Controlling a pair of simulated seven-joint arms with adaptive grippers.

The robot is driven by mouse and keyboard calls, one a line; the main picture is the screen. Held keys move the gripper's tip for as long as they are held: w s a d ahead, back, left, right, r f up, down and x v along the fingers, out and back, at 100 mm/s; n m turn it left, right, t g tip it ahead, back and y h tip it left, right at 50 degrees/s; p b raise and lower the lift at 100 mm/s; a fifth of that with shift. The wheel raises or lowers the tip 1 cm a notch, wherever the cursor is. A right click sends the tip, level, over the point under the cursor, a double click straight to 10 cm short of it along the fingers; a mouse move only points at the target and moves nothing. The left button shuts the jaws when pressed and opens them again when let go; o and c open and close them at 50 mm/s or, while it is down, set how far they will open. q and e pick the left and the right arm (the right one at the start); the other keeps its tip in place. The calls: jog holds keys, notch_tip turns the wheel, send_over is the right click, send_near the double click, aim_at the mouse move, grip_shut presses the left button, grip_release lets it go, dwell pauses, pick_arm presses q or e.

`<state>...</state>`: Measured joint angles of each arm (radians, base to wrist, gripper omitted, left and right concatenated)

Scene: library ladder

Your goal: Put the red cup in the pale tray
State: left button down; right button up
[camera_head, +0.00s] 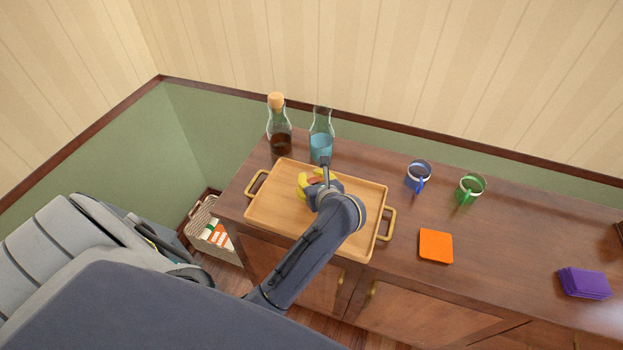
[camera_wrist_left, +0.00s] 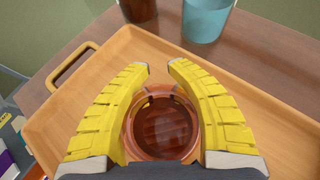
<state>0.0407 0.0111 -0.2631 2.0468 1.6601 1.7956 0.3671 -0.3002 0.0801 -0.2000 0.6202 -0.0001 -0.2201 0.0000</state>
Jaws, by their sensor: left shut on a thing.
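The pale wooden tray (camera_head: 268,212) with brass handles stands at the left end of the cabinet top. My left gripper (camera_head: 313,182) is over the tray. In the left wrist view its yellow fingers (camera_wrist_left: 158,72) are shut around a see-through reddish cup (camera_wrist_left: 163,152), one finger on each side. In the head view only a small reddish part of the cup (camera_head: 316,180) shows; my gripper and arm hide the rest. The cup is upright within the tray's outline. I cannot tell whether its base touches the tray (camera_wrist_left: 90,75). My right gripper is not in view.
A corked bottle (camera_head: 280,135) and a glass carafe with blue liquid (camera_head: 321,142) stand just behind the tray. A blue mug (camera_head: 419,177), a green mug (camera_head: 470,189), an orange square (camera_head: 436,246) and a purple stack (camera_head: 585,283) are to the right.

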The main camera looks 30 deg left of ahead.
pick_arm(q)
jog(key=c, duration=0.9)
grip_release()
jog(key=shift+v, duration=3.75)
